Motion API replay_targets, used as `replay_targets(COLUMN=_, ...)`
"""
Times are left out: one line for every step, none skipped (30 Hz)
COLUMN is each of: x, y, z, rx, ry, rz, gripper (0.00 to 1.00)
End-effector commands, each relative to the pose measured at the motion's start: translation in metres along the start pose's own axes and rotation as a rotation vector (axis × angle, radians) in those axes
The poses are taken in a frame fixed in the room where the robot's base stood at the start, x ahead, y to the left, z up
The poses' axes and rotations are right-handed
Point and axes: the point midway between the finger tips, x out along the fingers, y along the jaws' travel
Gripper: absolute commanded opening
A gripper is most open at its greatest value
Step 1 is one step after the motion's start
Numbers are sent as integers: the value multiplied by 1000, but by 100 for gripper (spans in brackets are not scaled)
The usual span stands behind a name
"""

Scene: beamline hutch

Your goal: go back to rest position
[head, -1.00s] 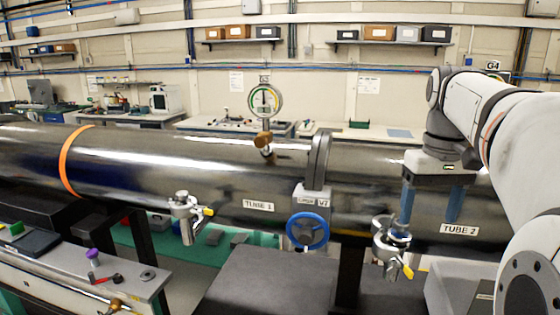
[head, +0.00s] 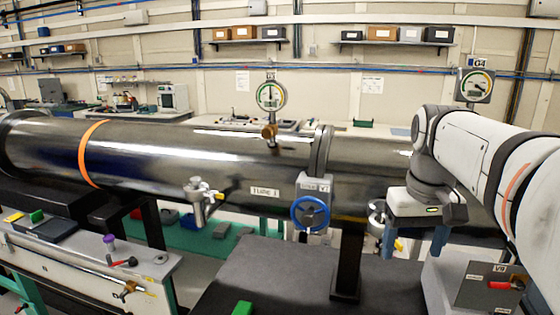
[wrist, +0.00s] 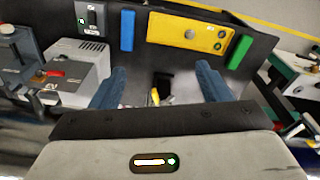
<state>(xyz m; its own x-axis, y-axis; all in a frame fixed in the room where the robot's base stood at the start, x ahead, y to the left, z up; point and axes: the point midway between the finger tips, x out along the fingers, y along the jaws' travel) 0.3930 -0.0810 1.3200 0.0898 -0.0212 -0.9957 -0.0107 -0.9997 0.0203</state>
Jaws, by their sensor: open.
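My gripper (head: 414,246) is at the right in the head view, in front of the large dark metal tube (head: 230,155). Its two blue fingers point down, spread apart with nothing between them. In the wrist view my gripper (wrist: 160,82) also shows open and empty. A metal port fitting (head: 377,215) with a yellow lever is just left of the fingers, partly hidden by them. In the wrist view a small yellow lever (wrist: 155,97) shows beyond the gap between the fingers. The TUBE 2 label is hidden behind my arm.
A blue handwheel (head: 310,213) and another port fitting (head: 203,200) stick out from the tube's front. A dark grey surface (head: 280,285) lies below. A box with a red handle (head: 492,287) stands at lower right. Gauge G4 (head: 476,86) is above my arm.

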Motion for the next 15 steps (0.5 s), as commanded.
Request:
replay_targets(x=10, y=-8, z=8, rx=-4, ry=11, rz=1, gripper=70)
replay_targets(x=15, y=-12, z=12, rx=-5, ry=21, rz=2, gripper=70)
replay_targets(x=24, y=-18, z=18, rx=-7, ry=34, rz=3, gripper=70)
replay_targets(x=31, y=-23, z=23, rx=-7, ry=45, rz=3, gripper=70)
replay_targets(x=38, y=-29, z=29, rx=-10, ry=57, rz=3, gripper=70)
replay_targets(x=50, y=-36, z=38, rx=-11, ry=75, rz=3, gripper=70)
replay_targets(x=60, y=-42, z=46, rx=-13, ry=90, rz=3, gripper=70)
replay_targets(x=69, y=-48, z=54, rx=-14, ry=105, rz=2, gripper=70)
replay_targets(x=82, y=-55, z=64, rx=-16, ry=125, rz=-1, gripper=70)
replay_targets(x=91, y=-60, z=71, rx=-16, ry=139, rz=-2, gripper=70)
replay_targets(x=100, y=-64, z=78, rx=-17, ry=152, rz=-5, gripper=70)
replay_targets(x=110, y=-68, z=86, rx=-17, ry=168, rz=-8, gripper=70)
replay_targets(x=117, y=-72, z=92, rx=-17, ry=178, rz=-10, gripper=70)
replay_targets(x=123, y=-74, z=96, rx=-18, ry=186, rz=-12, gripper=70)
replay_targets(x=130, y=-76, z=102, rx=-17, ry=196, rz=-14, gripper=70)
